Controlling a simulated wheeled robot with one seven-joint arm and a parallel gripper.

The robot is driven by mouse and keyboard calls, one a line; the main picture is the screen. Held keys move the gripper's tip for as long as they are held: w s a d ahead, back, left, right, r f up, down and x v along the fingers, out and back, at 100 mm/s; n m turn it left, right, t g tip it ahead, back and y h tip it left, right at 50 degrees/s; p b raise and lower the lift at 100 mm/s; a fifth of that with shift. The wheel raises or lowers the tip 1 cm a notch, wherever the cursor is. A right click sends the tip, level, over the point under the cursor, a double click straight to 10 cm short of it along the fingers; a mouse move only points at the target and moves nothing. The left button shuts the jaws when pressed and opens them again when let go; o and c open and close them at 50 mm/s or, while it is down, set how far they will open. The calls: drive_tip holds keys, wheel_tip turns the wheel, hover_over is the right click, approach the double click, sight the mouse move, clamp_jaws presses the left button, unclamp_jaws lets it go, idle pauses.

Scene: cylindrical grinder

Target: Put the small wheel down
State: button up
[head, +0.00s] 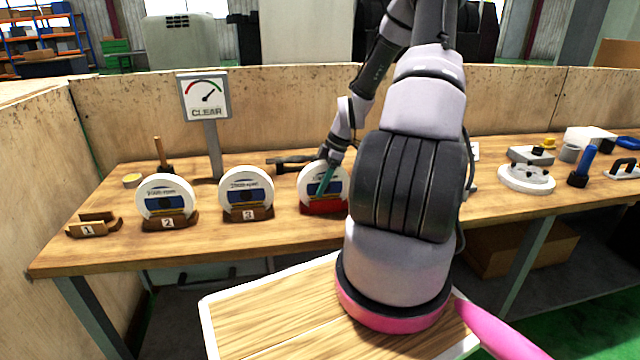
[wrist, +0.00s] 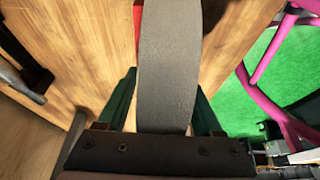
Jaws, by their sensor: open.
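Three white-faced grinding wheels with blue labels stand upright in cradles on the bench: one in cradle 2 (head: 166,198), one in cradle 3 (head: 246,192), and one in a red cradle (head: 322,207). The wheel in the red cradle (head: 310,181) is at my gripper (head: 328,172) and is partly hidden by it and my arm. I cannot tell from size which is the small wheel. In the wrist view, this wheel's grey rim (wrist: 168,60) stands between the green fingers of my open gripper (wrist: 162,78), very close to both. A bit of red shows beside the rim.
Cradle 1 (head: 92,228) is empty at the left. A gauge sign reading CLEAR (head: 205,97) stands behind the wheels. A dark tool (head: 290,161) lies behind the red cradle. A white round fixture (head: 526,178) and other tools are at the right.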

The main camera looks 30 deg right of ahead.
drive_tip(key=shift+r, duration=0.1)
drive_tip(key=v, duration=1.1)
drive_tip(key=shift+d+r, duration=0.1)
drive_tip(key=shift+d, duration=0.05)
drive_tip(key=shift+s+r, duration=0.1)
drive_tip(key=shift+r, duration=0.5)
drive_tip(key=s+a+r+m+t, duration=0.2)
drive_tip(key=s+a+r+m, duration=0.3)
drive_tip(key=r, duration=0.4)
drive_tip(key=s+a+r+m+t+h, duration=0.1)
drive_tip(key=s+a+r+m+t, duration=0.1)
drive_tip(key=s+a+r+m, duration=0.4)
drive_tip(key=s+a+r+m+t+h, duration=0.1)
drive_tip(key=s+a+r+m, duration=0.5)
drive_tip(key=r, duration=0.6)
drive_tip(key=shift+s+a+m+t, duration=0.25)
drive_tip(key=shift+s+m+t, duration=0.15)
drive_tip(key=shift+s+m, duration=0.45)
drive_tip(key=shift+w, duration=0.2)
